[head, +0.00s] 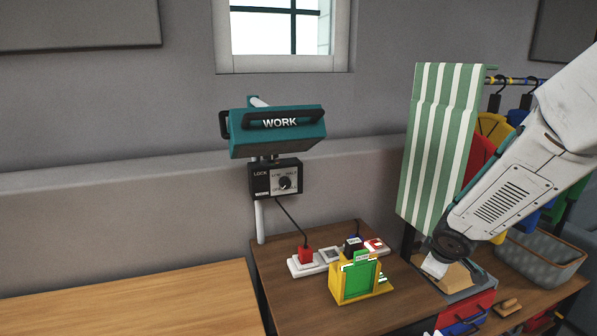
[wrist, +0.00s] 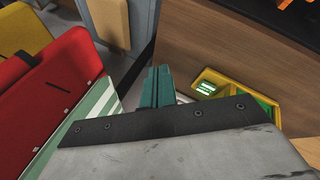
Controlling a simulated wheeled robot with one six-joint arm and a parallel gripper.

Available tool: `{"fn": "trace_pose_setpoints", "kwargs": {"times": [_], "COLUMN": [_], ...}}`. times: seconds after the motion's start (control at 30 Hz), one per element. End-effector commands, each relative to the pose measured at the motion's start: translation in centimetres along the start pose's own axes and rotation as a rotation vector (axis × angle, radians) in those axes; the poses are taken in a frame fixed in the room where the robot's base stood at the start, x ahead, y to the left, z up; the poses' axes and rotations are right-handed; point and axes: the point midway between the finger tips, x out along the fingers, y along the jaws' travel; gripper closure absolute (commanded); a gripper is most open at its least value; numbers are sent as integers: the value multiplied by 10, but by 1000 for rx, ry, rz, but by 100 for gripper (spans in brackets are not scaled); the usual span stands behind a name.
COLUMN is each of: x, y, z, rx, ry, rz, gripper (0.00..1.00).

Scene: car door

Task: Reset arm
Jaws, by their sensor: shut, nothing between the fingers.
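In the wrist view my gripper (wrist: 156,76) shows as two teal fingers close together, shut and empty. Their lower part is hidden behind the grey and black housing. My arm reaches in from the right edge, bent down in front of the clothes rail.
A green-striped cloth (head: 440,140) hangs beside my arm. A grey basket (head: 540,262) stands right of my gripper. A yellow-and-green holder (head: 358,280) and a power strip (head: 308,264) lie to its left. A teal WORK lamp (head: 278,130) stands further left.

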Motion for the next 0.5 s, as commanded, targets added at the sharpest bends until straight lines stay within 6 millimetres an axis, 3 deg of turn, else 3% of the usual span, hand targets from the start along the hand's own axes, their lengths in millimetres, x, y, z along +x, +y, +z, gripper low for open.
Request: {"fn": "trace_pose_setpoints", "kwargs": {"times": [0.07,0.2,0.33,0.5], "x": [-35,-101,-162,-232], "y": [1,-21,-58,-113], "z": [28,70,95,110], "rx": [126,349,524,686], "ry": [-127,-320,-435,-496], "rz": [20,-10,-91,-233], "gripper": [100,100,100,100]}}
